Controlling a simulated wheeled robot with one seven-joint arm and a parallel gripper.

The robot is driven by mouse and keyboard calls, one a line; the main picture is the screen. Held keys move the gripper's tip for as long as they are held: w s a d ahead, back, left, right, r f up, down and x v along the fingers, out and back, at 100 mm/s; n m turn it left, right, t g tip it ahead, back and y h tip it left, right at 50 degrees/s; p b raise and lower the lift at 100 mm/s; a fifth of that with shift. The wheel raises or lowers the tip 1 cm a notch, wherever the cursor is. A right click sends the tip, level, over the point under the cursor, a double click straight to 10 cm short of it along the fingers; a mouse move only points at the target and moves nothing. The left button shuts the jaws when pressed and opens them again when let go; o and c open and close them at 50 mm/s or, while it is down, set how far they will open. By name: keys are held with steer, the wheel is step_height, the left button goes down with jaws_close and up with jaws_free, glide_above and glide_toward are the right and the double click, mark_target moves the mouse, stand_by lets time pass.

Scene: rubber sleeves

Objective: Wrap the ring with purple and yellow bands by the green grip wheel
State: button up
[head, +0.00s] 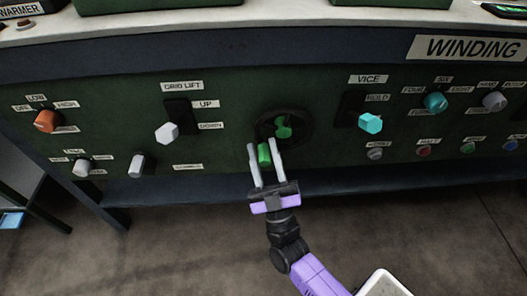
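A dark round wheel (301,127) with a green centre is set in the front of the green panel, at the middle of the head view. A green grip (264,155) stands out at its lower left. My gripper (265,147) is in front of the panel, with its two grey fingers on either side of the green grip. The fingers are apart, wider than the grip, and gaps show beside it. Whether either finger touches the grip is hard to tell. No ring with purple and yellow bands shows in this view.
An orange knob (46,121) and white levers (167,133) are on the panel's left. A cyan vice lever (370,123), a teal knob (435,102) and several small buttons are on its right. A WINDING sign (470,48) is above. The floor (180,235) in front looks clear.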

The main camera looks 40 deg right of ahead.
steer(key=v, duration=0.7)
steer(key=shift+s+f+p, duration=0.25)
steer(key=shift+p, duration=0.2)
steer(key=shift+a, duration=0.2)
steer(key=s+a+r+g+y, duration=0.15)
steer(key=s+g+y, duration=0.35)
steer(key=s, duration=0.6)
steer(key=s+a+r+g+y, duration=0.15)
steer(key=s+g+y, duration=0.3)
steer(key=s, duration=0.65)
step_height(320, 180, up, 34)
steer(key=p, duration=3.4)
steer(key=shift+w+a+g+p, duration=0.15)
steer(key=shift+a+g+p, duration=0.25)
steer(key=shift+a, duration=0.1)
steer(key=shift+r+h, duration=0.1)
steer(key=shift+h, duration=0.15)
